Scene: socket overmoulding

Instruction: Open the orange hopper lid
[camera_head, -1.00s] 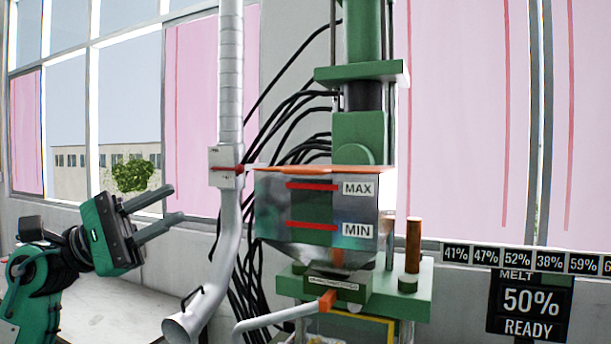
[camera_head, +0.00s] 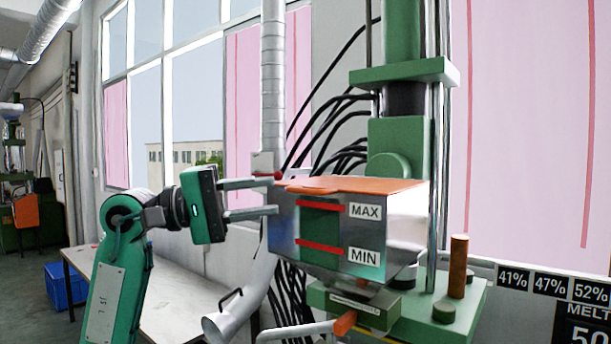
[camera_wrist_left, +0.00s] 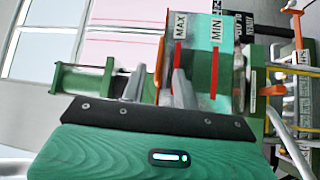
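The orange hopper lid (camera_head: 350,186) lies flat and closed on top of the metal hopper (camera_head: 284,222), which carries red MAX and MIN lines. In the left wrist view the lid (camera_wrist_left: 160,62) shows as a thin orange strip along the hopper's edge. My left gripper (camera_head: 276,197) is open, its two fingers apart and pointing right at the hopper's left side. The upper fingertip is close to the lid's left edge; I cannot tell whether it touches. Nothing shows between the fingers. My right gripper is not in view.
A grey suction pipe (camera_head: 272,90) rises just behind the fingertips. Black cables hang behind the hopper. A green press column (camera_head: 400,145) stands behind it. An orange-ended handle (camera_head: 344,323) projects below. A white table (camera_head: 170,300) is at lower left.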

